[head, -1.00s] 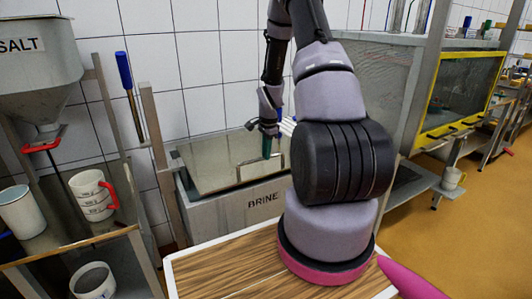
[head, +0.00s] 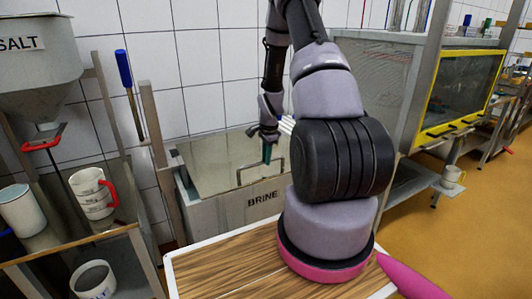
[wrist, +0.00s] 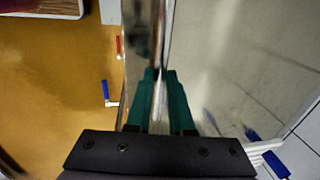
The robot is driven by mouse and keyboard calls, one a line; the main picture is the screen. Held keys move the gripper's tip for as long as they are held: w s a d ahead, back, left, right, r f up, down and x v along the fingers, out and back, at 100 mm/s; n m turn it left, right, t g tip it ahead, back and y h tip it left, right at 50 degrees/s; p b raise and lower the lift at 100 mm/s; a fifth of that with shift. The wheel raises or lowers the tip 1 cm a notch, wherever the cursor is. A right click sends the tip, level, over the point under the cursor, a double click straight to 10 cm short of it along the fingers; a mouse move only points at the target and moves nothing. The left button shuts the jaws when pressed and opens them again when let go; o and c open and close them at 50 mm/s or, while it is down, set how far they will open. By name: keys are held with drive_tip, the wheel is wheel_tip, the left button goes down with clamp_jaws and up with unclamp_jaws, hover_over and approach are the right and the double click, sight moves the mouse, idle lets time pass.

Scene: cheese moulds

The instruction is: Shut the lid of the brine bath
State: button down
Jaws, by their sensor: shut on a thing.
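The brine bath (head: 235,219) is a grey metal tank marked BRINE, against the tiled wall in the head view. Its shiny metal lid (head: 210,169) lies low and about level over the tank top. I cannot tell whether a small gap is left under its front edge. A bar handle (head: 248,170) stands at the lid's front edge. My gripper (head: 267,153) has teal fingers and is shut on this handle. In the wrist view my gripper (wrist: 158,78) holds a metal bar, with the reflecting lid (wrist: 225,60) to its right.
A wooden board with a white rim (head: 215,262) is in front of the bath. A shelf with cups (head: 92,192) and the salt hopper (head: 38,75) stand at the left. A cabinet with a yellow-framed window (head: 460,90) stands at the right, above open floor.

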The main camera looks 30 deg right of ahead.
drive_tip(key=c, duration=0.8)
unclamp_jaws()
drive_tip(key=shift+s+f, duration=0.15)
drive_tip(key=shift+f, duration=0.1)
drive_tip(key=shift+r, duration=0.1)
wheel_tip(320, 180, up, 11)
drive_tip(key=s, duration=0.1)
drive_tip(key=shift+s+f, duration=0.2)
drive_tip(key=shift+r, duration=0.1)
drive_tip(key=s+a+r+n+t, duration=0.1)
drive_tip(key=s+a+r+n, duration=0.15)
drive_tip(key=r, duration=0.45)
drive_tip(key=s+a+r+n+t, duration=0.15)
drive_tip(key=a+r, duration=0.25)
drive_tip(key=r, duration=0.4)
drive_tip(key=s+a+r+n, duration=0.2)
drive_tip(key=s+a+r, duration=0.1)
drive_tip(key=r, duration=0.4)
drive_tip(key=s+a+r+n+t+y, duration=0.1)
drive_tip(key=s+a+r+n, duration=0.2)
drive_tip(key=s, duration=0.5)
drive_tip(key=s+a+r+n+t+y, duration=0.1)
drive_tip(key=s+a+r+n+t, duration=0.1)
drive_tip(key=s+a+r+n, duration=0.2)
drive_tip(key=s+r, duration=0.3)
drive_tip(key=s, duration=0.2)
drive_tip(key=shift+a+r, duration=0.15)
drive_tip(key=shift+a, duration=0.2)
